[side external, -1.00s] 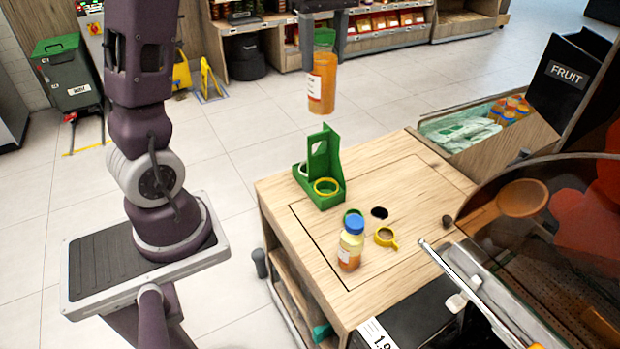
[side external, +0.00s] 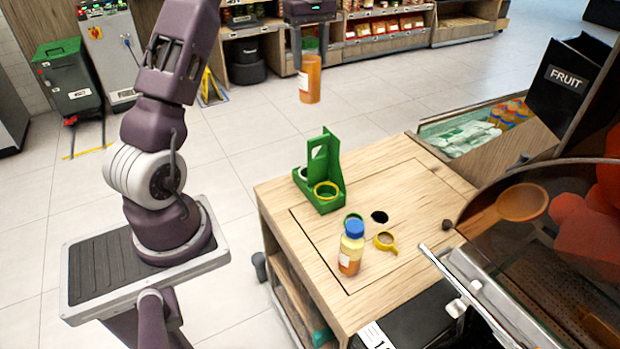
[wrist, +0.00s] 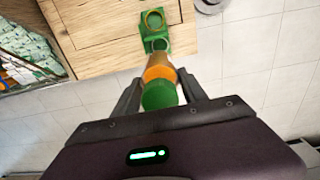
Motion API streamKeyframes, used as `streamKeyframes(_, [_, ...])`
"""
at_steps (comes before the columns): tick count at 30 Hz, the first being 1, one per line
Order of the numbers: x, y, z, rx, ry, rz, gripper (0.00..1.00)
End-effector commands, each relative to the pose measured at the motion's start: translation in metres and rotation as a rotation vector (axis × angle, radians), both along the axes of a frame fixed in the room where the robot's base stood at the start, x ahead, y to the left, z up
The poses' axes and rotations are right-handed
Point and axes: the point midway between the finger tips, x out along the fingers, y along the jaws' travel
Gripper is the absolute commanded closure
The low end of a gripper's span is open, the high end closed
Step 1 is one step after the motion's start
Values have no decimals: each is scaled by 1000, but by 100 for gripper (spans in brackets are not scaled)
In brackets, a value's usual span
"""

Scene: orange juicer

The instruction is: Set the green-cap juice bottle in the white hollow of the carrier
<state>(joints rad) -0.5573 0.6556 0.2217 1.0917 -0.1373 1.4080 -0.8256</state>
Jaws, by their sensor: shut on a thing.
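My gripper (side external: 310,44) is shut on the green-cap juice bottle (side external: 309,82), an orange bottle with a white label, held upright in the air. In the side view it hangs higher than the carrier. In the wrist view its green cap (wrist: 160,95) shows between the fingers. The green carrier (side external: 332,160) stands at the table's far left corner, with an upright handle plate, a yellow-ringed hollow (side external: 326,190) in front and a white hollow (side external: 304,173) at its left, partly hidden. The carrier also shows beyond the bottle in the wrist view (wrist: 166,33).
A blue-cap bottle (side external: 351,250) stands on the wooden table (side external: 420,190), beside a yellow ring with a handle (side external: 386,242) and a dark hole (side external: 379,217). The juicer machine (side external: 540,240) fills the right side. The air around the held bottle is clear.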

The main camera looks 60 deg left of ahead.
Motion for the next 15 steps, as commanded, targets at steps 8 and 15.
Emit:
streamKeyframes(8, [-2,-1,-84,-5,5,1,99])
streamKeyframes(15, [-1,-1,-155,-4,4,1,99])
